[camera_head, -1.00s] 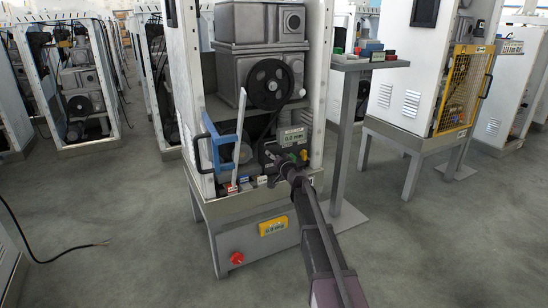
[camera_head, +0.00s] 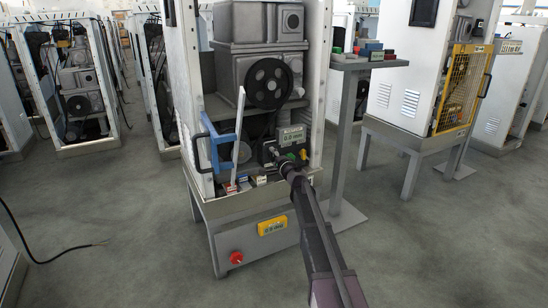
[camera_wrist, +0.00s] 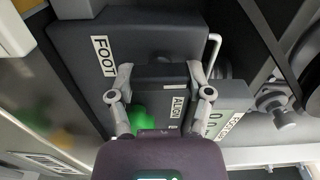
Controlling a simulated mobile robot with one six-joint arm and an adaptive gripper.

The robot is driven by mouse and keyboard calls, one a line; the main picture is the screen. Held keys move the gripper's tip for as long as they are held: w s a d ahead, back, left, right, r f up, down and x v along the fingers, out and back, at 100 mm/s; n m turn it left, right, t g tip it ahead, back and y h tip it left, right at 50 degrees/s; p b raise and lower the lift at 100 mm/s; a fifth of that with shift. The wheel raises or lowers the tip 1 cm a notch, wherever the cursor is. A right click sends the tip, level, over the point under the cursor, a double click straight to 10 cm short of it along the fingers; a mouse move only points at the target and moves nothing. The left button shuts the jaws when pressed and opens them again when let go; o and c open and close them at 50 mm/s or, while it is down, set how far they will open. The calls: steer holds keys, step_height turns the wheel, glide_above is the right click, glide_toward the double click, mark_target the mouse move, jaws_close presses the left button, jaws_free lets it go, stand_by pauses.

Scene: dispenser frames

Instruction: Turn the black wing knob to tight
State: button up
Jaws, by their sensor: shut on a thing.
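The black wing knob (camera_wrist: 160,73) appears to be the dark block between my fingers in the wrist view, with a white label on or just beside it. My gripper (camera_wrist: 161,78) has one finger on each side of it and is shut on it. In the head view my gripper (camera_head: 285,168) reaches the dark unit (camera_head: 285,146) low in the open white cabinet. The gripper hides the knob there, and I cannot read its turn angle.
A black handwheel (camera_head: 269,83) is above. A red button (camera_head: 236,257) is on the front below. Open floor lies in front.

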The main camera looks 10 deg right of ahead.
steer(key=shift+w+d+m, duration=0.1)
steer(key=shift+w+m, duration=0.05)
steer(key=shift+m, duration=0.35)
steer(key=o, duration=1.1)
steer(key=shift+o, duration=0.2)
steer(key=shift+s, duration=0.25)
steer(key=shift+s+d, duration=0.1)
steer(key=shift+s, duration=0.5)
steer(key=v, duration=1)
steer(key=shift+s+d, duration=0.15)
steer(key=shift+s, duration=0.1)
